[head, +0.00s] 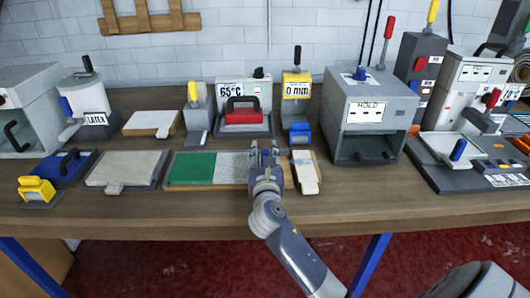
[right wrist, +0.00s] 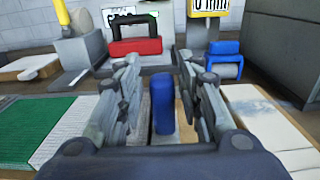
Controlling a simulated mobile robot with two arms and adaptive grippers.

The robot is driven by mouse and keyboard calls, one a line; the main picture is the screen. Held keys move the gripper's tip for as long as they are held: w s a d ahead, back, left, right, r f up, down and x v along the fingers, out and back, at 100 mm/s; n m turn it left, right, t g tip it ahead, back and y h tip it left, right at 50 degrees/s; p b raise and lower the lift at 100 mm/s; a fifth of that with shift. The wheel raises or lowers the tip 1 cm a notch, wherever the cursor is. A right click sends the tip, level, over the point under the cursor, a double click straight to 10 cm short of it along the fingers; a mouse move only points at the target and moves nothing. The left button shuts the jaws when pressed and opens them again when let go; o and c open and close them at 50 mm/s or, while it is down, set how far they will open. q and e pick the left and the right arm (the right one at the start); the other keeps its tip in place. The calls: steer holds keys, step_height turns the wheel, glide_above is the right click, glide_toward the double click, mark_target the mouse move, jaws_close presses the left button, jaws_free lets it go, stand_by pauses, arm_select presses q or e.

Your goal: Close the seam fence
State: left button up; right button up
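A blue upright handle (right wrist: 162,104) stands between the two fingers of my right gripper (right wrist: 165,85) in the right wrist view. The fingers are apart, with a gap visible on each side of the handle. In the head view my right gripper (head: 265,152) is at the right end of the board (head: 228,167) with the green and grey strips, and covers most of the handle. No label names the seam fence; the blue handle sits by a narrow slot at this board, and its base is partly hidden by the gripper. My left gripper is not in view.
A white-topped block (head: 305,172) lies just right of the gripper. The front table edge is clear.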

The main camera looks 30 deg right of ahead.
steer(key=shift+s, duration=0.1)
steer(key=v, duration=1.2)
steer(key=shift+f, duration=0.1)
stand_by(0.3)
